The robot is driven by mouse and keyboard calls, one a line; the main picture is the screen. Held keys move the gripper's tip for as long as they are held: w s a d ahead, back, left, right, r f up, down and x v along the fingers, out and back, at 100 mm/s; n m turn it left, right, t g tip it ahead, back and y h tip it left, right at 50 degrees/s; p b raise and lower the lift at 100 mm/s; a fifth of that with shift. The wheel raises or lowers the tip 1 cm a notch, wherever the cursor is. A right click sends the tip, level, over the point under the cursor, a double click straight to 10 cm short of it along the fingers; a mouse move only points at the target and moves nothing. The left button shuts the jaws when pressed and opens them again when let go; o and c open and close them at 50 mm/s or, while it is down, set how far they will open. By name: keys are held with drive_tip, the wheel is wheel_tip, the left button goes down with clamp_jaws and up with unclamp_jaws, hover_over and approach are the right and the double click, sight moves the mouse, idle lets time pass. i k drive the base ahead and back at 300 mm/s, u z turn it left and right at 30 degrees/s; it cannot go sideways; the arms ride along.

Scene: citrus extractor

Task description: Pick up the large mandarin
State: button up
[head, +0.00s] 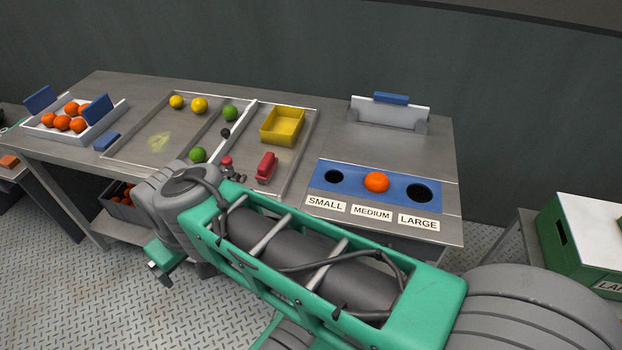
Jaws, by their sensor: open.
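One orange mandarin (376,182) sits in or on the middle hole of the blue sizing plate (354,180), above the MEDIUM label. The holes over SMALL and LARGE look dark and empty. Several more mandarins (62,123) lie in a white tray (112,120) at the far left of the table. I cannot tell from their sizes which one is the large mandarin. My green and grey arm crosses the foreground, in front of the table's front edge.
A steel tray (125,150) holds yellow and green citrus. A yellow bin (283,125), a red-handled tool (266,167) and a white stand with a blue top (390,108) are on the table. A green crate (585,245) stands at right. Dark crate (125,212) with fruit sits below.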

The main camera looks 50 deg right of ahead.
sight(376, 181)
drive_tip(key=u, duration=1.2)
drive_tip(key=k, duration=1)
drive_tip(key=z, duration=0.9)
drive_tip(key=i, duration=1)
